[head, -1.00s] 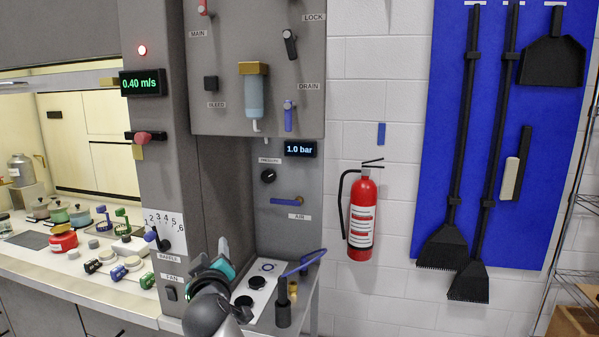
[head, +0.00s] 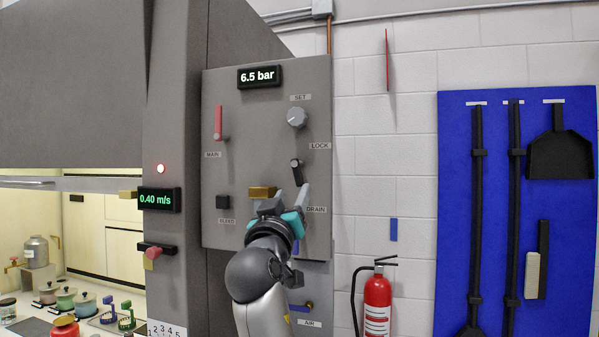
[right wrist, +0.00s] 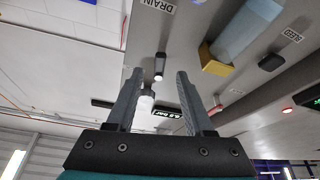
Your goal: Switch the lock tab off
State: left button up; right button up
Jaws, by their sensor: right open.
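In the right wrist view, which looks upside down, the tab (right wrist: 158,67) shows in the gap between the two open fingers (right wrist: 159,74). The fingers look apart from it, though the depth is hard to judge. My left gripper is out of view.
The grey SET knob (head: 297,117) is above the tab, and the red MAIN lever (head: 219,122) is to the left. A brass-topped filter (head: 262,192) is close beside my right gripper, partly hidden. A fire extinguisher (head: 377,305) hangs at lower right.

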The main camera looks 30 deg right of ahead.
aim_at(299, 181)
jog(key=p+x, duration=0.2)
jog(key=x, duration=0.5)
jog(key=shift+w+d+r+p, duration=0.1)
jog(key=shift+w+d+p, duration=0.15)
jog(key=shift+p, duration=0.1)
grip_shut()
